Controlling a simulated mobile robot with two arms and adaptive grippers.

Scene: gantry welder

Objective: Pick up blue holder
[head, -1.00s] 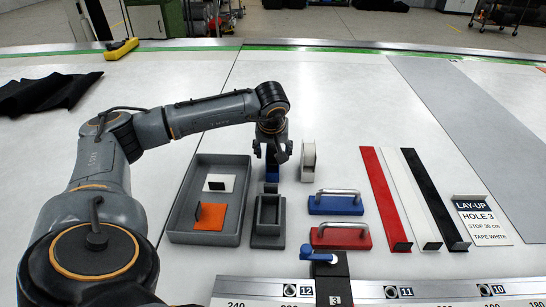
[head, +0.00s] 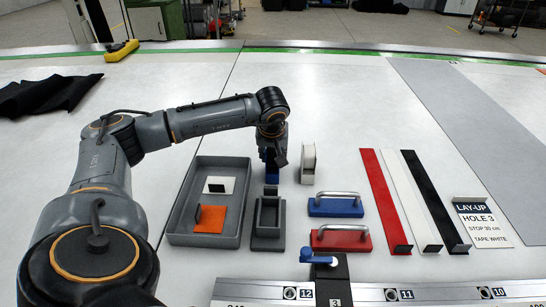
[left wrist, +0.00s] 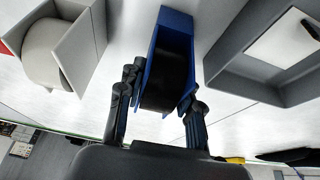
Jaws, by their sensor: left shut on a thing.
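The blue holder (left wrist: 174,32) holds a black roll (left wrist: 168,80) and stands between my left gripper's fingers in the left wrist view. My left gripper (left wrist: 160,92) is shut on it, one finger on each side. In the head view the blue holder (head: 271,172) shows only in part below my left gripper (head: 273,158), which hides the rest. It appears to be at the table surface; I cannot tell whether it touches. My right gripper is not in view.
A white holder (head: 308,176) with a white roll stands close on the right. A grey tray (head: 175,222) with a white and an orange piece lies left. A small grey box (head: 268,242) sits in front. Blue (head: 336,211) and red (head: 341,243) handled blocks lie front right.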

